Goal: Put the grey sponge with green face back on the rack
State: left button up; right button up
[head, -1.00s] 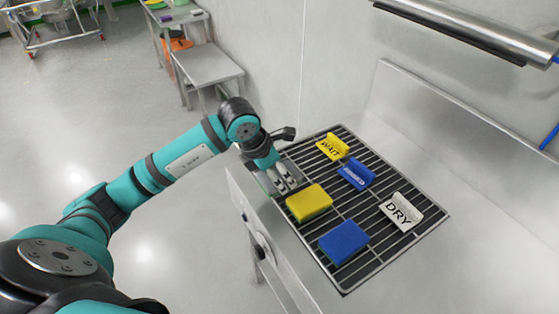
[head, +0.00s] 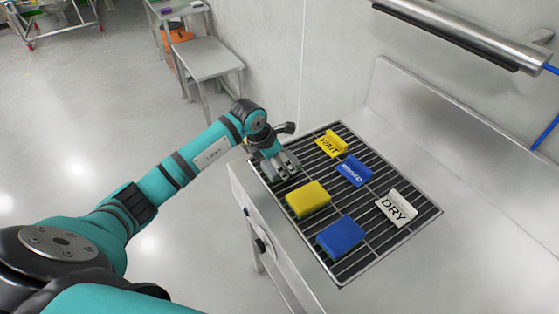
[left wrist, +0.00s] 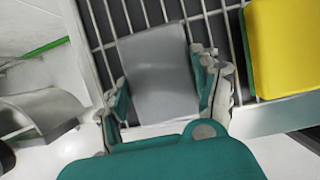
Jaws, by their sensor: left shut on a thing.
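My left gripper (head: 284,166) is at the rack's left part, beyond the yellow sponge in the head view. In the left wrist view its fingers are shut on the sides of the grey sponge (left wrist: 157,72). A plain grey side of the sponge faces that camera; its green face is hidden. The black wire rack (head: 358,258) lies on the counter, and its bars show behind the sponge. I cannot tell whether the sponge touches the bars. My right gripper is not in view.
On the rack are a yellow sponge (head: 307,199), a blue sponge (head: 341,238), and yellow WAIT (head: 332,143), blue (head: 354,171) and white DRY (head: 396,207) signs. The yellow sponge also shows beside my gripper in the left wrist view (left wrist: 285,45). A wall rises behind.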

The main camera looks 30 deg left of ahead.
pick_arm(q)
jog(key=o, duration=1.1)
jog(key=shift+f, duration=0.1)
jog(key=shift+o, duration=0.2)
jog(key=shift+r, duration=0.25)
jog(key=shift+a+r, duration=0.15)
jog(key=shift+r, duration=0.05)
jog(key=b+v, duration=0.2)
jog(key=v, duration=0.9)
jog(key=shift+s, duration=0.2)
jog(key=shift+r, duration=0.1)
